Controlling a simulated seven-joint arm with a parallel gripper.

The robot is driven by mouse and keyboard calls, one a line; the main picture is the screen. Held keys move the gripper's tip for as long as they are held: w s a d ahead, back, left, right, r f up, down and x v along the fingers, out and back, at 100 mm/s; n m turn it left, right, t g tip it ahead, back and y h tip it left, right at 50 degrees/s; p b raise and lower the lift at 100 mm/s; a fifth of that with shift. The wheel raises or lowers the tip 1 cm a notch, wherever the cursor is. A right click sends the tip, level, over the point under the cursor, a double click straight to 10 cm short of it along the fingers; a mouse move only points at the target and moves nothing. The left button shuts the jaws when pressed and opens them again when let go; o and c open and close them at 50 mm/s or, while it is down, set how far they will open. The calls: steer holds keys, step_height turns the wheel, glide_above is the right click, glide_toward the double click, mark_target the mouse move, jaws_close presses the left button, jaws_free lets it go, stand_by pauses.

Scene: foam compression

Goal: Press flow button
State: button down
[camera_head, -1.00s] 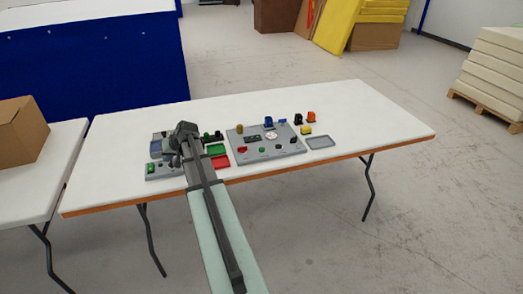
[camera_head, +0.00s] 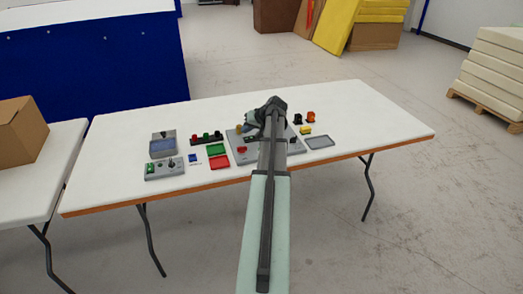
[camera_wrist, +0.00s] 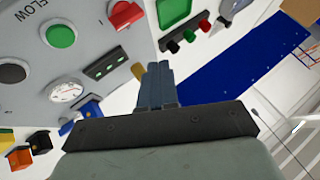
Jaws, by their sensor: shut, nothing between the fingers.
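A grey control panel (camera_head: 236,147) lies on the table; my arm covers its middle in the head view. In the wrist view, the panel (camera_wrist: 95,35) fills the upper left. A "FLOW" label (camera_wrist: 22,10) shows near its edge. A round green button (camera_wrist: 60,35) and a round black button (camera_wrist: 12,71) are close to this label; I cannot tell which one it names. My gripper (camera_wrist: 158,72) is shut and empty, its fingers beside the panel's brass knob (camera_wrist: 138,71) in the picture and apart from the green button. Its fingertips are hidden in the head view.
The panel carries a red switch (camera_wrist: 125,14), a dial gauge (camera_wrist: 66,92) and a small display (camera_wrist: 107,65). Green (camera_head: 217,149) and red (camera_head: 219,162) trays lie left of it. A grey box with controls (camera_head: 164,168) is farther left. The table's right end is clear.

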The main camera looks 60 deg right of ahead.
steer(key=s+d+r, duration=0.1)
steer(key=s+d, duration=0.3)
steer(key=s, duration=0.2)
steer(key=shift+r+m, duration=0.15)
steer(key=shift+m, duration=0.15)
steer(key=shift+f, duration=4.45)
steer(key=shift+f, duration=0.8)
steer(key=shift+r, duration=0.85)
steer(key=shift+r, duration=0.1)
steer(key=shift+r, duration=2.4)
